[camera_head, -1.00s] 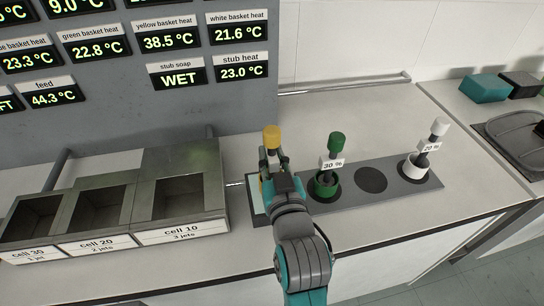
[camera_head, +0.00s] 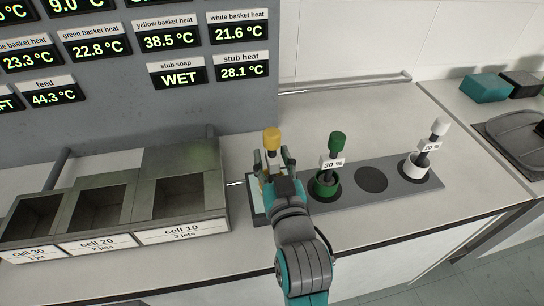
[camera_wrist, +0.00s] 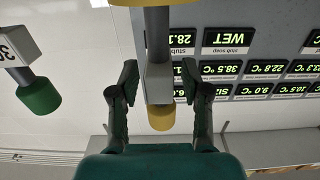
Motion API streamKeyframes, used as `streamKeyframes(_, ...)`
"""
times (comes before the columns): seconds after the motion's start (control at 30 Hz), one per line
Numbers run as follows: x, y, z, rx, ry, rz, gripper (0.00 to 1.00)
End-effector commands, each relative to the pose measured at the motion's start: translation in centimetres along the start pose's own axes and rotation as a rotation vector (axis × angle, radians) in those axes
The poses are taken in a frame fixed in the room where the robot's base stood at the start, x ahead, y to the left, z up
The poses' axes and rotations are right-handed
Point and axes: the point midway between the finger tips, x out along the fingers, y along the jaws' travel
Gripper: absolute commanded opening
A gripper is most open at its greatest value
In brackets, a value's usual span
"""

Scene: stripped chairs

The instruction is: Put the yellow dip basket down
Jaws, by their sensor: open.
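The yellow dip basket (camera_head: 272,139) stands upright at the left end of the grey rack (camera_head: 352,196); its yellow knob is on top. My gripper (camera_head: 274,165) hides most of its lower part, so how it sits on the rack is hard to see. In the wrist view, which is upside down, the yellow dip basket (camera_wrist: 161,117) shows its knob, grey stem and part of its yellow body. My gripper (camera_wrist: 158,82) is open there, one finger on each side of the stem, with visible gaps.
A green basket (camera_head: 325,182) and a white basket (camera_head: 416,166) stand in the rack, with an empty dark hole (camera_head: 371,180) between them. Metal cells (camera_head: 172,200) stand at the left. A wall of readouts (camera_head: 180,75) rises behind. The counter behind the rack is clear.

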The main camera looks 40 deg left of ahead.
Motion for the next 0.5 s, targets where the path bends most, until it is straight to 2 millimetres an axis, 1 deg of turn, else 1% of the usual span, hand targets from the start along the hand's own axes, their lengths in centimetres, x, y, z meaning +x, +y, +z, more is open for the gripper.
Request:
streamKeyframes(0.17, -3.0, 0.0, 0.1, 0.0, -0.003, 0.0, 0.47)
streamKeyframes(0.3, -5.9, 0.0, 0.1, 0.0, -0.002, 0.001, 0.47)
streamKeyframes(0.5, -9.2, 0.0, 0.1, 0.0, -0.002, 0.001, 0.47)
